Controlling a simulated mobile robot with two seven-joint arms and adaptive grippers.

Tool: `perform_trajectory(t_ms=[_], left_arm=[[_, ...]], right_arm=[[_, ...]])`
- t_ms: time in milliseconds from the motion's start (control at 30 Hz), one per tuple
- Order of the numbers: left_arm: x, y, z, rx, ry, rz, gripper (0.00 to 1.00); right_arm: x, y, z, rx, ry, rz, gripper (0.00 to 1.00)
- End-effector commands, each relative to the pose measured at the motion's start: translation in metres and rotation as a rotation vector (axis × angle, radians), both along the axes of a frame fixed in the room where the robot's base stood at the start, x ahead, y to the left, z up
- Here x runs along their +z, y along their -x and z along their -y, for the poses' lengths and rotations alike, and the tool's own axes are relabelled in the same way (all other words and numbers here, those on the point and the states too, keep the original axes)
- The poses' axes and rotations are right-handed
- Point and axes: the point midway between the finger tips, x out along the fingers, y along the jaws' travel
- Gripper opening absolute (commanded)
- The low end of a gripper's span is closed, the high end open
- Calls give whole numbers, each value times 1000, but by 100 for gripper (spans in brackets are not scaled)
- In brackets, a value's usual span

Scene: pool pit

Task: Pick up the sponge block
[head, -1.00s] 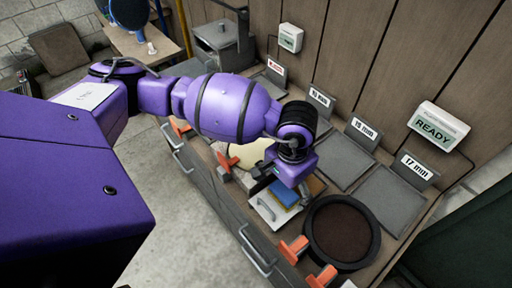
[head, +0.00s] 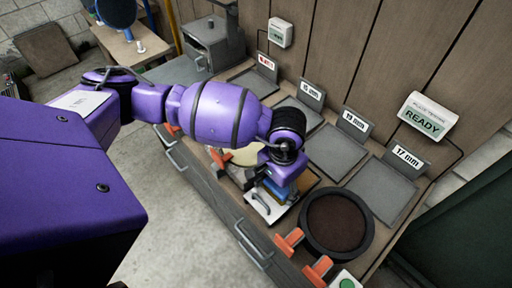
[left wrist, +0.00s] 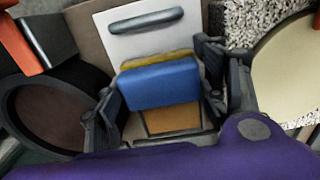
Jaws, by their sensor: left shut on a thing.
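The sponge block is blue with a yellow layer. In the left wrist view the sponge block (left wrist: 160,84) sits between the two dark fingers of my left gripper (left wrist: 163,92), one finger at each end. In the head view the left gripper (head: 268,192) points down over the bench and partly hides the sponge block (head: 280,190). The left gripper is shut on the sponge block. Whether the block is clear of the surface beneath it I cannot tell. My right gripper is not in view.
A white plate with a grey handle (left wrist: 150,50) lies beside the block. A dark round bowl (head: 339,225) stands close to the right. Orange clamps (head: 290,240) line the bench's front edge. Grey pads (head: 334,152) with size labels lie along the back, mostly bare.

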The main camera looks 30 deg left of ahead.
Motion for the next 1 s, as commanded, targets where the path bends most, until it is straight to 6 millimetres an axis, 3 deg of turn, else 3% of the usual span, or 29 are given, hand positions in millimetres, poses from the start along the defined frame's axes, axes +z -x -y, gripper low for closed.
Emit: perform_trajectory(t_ms=[267,433,667,833,900,1000], left_arm=[[12,-3,1,-2,1,6,40],[38,0,1,-4,1,7,40],[92,47,0,-8,2,9,40],[110,96,-1,-8,2,2,40],[125,108,-2,-2,0,8,40],[133,120,-2,-1,1,15,40]], right_arm=[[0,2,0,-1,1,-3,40],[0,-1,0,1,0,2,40],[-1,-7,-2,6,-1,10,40],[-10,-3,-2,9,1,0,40],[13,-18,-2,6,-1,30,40],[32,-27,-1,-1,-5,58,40]])
